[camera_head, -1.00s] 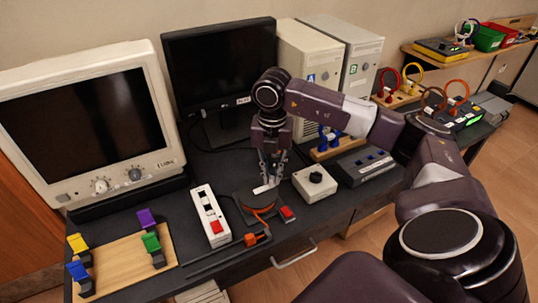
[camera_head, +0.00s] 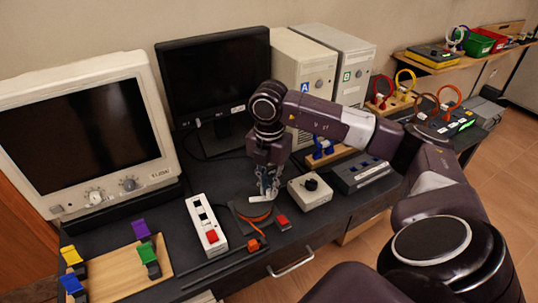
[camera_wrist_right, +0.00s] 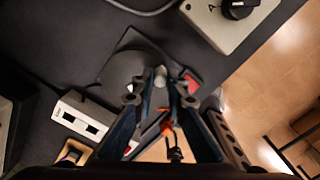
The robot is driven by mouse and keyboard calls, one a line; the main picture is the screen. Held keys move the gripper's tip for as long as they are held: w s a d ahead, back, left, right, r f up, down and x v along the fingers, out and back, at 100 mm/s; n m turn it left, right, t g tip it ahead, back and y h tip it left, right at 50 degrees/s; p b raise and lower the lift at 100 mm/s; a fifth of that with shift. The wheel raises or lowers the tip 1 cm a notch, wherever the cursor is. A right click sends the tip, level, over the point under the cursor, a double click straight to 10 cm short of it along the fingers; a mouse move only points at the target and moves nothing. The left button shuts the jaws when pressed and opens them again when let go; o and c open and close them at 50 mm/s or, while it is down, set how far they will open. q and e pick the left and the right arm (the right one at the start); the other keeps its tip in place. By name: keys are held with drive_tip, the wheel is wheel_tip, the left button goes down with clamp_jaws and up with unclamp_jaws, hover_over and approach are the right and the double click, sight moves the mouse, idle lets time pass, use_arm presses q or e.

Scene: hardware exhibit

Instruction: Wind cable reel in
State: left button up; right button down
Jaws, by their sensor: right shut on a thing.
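The cable reel (camera_head: 243,208) is a dark disc on a dark base on the desk, with orange cable around it and a pale crank arm (camera_head: 258,199) on top. My right gripper (camera_head: 267,194) points down over the reel and is shut on the crank's knob. In the right wrist view the pale grey knob (camera_wrist_right: 160,74) sits between the fingertips, above the disc (camera_wrist_right: 122,68). An orange cable end (camera_head: 254,244) lies at the front of the reel, by a dark rail. The fingers partly hide the reel. My left gripper is not in view.
A white power strip (camera_head: 207,225) lies left of the reel. A red button (camera_head: 282,222) and a beige knob box (camera_head: 310,191) are close on its right. Monitors and computer cases stand behind. A wooden board with coloured clips (camera_head: 125,272) is at front left.

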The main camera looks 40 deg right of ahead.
drive_tip(key=c, duration=1.9)
unclamp_jaws()
drive_tip(key=shift+c, duration=0.2)
wheel_tip(320, 180, up, 12)
drive_tip(key=shift+s, duration=0.1)
